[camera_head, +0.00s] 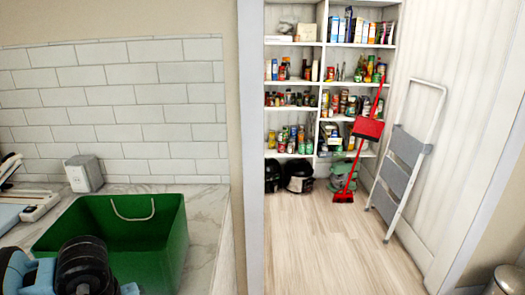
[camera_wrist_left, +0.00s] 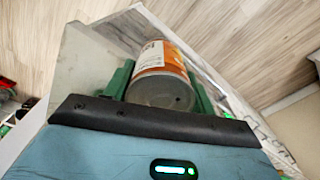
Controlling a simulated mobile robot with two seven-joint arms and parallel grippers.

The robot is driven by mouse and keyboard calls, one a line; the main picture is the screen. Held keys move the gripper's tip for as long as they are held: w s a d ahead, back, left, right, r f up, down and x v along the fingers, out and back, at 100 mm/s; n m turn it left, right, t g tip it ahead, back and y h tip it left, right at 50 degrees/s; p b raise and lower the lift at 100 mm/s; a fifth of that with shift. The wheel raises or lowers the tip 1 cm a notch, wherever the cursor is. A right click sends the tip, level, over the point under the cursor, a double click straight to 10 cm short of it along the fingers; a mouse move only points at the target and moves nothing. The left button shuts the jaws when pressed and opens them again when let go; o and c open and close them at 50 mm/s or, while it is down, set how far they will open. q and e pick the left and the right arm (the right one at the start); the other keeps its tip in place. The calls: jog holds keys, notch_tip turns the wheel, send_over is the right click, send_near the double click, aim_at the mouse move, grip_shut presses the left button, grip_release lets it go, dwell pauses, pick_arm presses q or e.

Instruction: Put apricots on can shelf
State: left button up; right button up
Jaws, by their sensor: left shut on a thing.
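A can with an orange and white label (camera_wrist_left: 165,55), likely the apricots, is in the left wrist view, its grey metal end facing the camera. My left gripper (camera_wrist_left: 160,78) is shut on it, with green fingers on both sides. In the head view my left arm shows at the bottom left, by the green box; the can and fingertips cannot be made out there. White pantry shelves (camera_head: 321,88) stand across the room, with cans (camera_head: 347,104) on several levels. Which one is the can shelf I cannot tell. My right gripper is not in view.
A green box (camera_head: 165,235) with a wire handle sits on the marble counter (camera_head: 213,215). A wall edge (camera_head: 250,150) separates the counter from the pantry. A red broom and dustpan (camera_head: 368,128) and a folded step ladder (camera_head: 405,150) stand at the pantry's right. The wood floor (camera_head: 325,235) is clear.

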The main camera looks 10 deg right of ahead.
pick_arm(q)
notch_tip(320, 180, down, 10)
jog(key=s+m, duration=0.2)
jog(key=m, duration=0.1)
jog(key=shift+d+m, duration=0.25)
jog(key=shift+m, duration=0.15)
jog(key=shift+r+t, duration=0.1)
jog(key=shift+t, duration=0.2)
